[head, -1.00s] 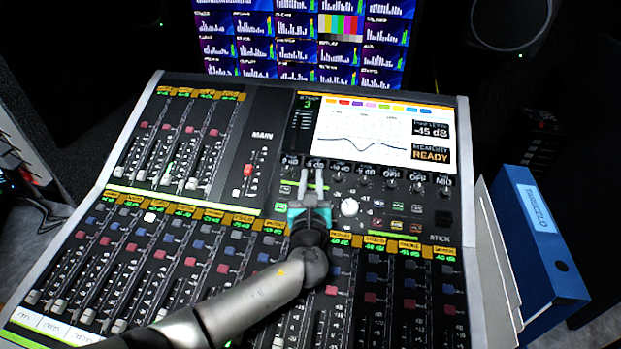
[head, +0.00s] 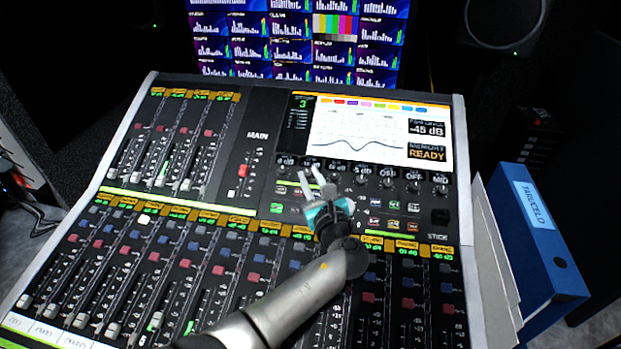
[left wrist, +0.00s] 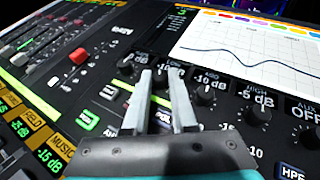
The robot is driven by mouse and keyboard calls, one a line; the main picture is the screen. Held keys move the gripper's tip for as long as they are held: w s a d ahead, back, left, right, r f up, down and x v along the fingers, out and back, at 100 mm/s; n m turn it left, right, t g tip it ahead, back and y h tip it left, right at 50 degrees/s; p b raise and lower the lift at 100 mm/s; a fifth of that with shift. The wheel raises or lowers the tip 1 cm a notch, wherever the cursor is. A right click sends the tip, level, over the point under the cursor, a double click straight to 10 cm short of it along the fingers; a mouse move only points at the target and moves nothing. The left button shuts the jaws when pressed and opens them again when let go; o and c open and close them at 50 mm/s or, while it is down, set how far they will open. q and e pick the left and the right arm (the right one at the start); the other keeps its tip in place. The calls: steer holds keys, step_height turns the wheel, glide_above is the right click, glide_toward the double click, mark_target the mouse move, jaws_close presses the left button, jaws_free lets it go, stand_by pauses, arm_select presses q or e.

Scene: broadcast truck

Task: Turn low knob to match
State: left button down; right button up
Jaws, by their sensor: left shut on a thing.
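My left gripper (head: 309,179) is over the row of knobs below the screen on the mixing console (head: 222,208). In the left wrist view its two fingers (left wrist: 161,77) straddle a small dark knob (left wrist: 161,83), shut on it. The console screen (head: 375,130) shows a curve with a dip. My right gripper is not in view.
Fader strips fill the console's left and front. A red main fader (head: 243,170) stands left of the knobs. A monitor wall (head: 300,40) is behind the console. A blue binder (head: 540,240) stands at the right edge. A READY readout (head: 427,153) shows beside the curve.

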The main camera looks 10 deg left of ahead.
arm_select(q)
steer(key=c, duration=0.7)
jaws_free()
steer(key=shift+c, duration=0.2)
steer(key=shift+s, duration=0.1)
steer(key=p+v, duration=0.2)
steer(key=v, duration=1.2)
steer(key=shift+s+d, duration=0.25)
steer(key=shift+s, duration=0.25)
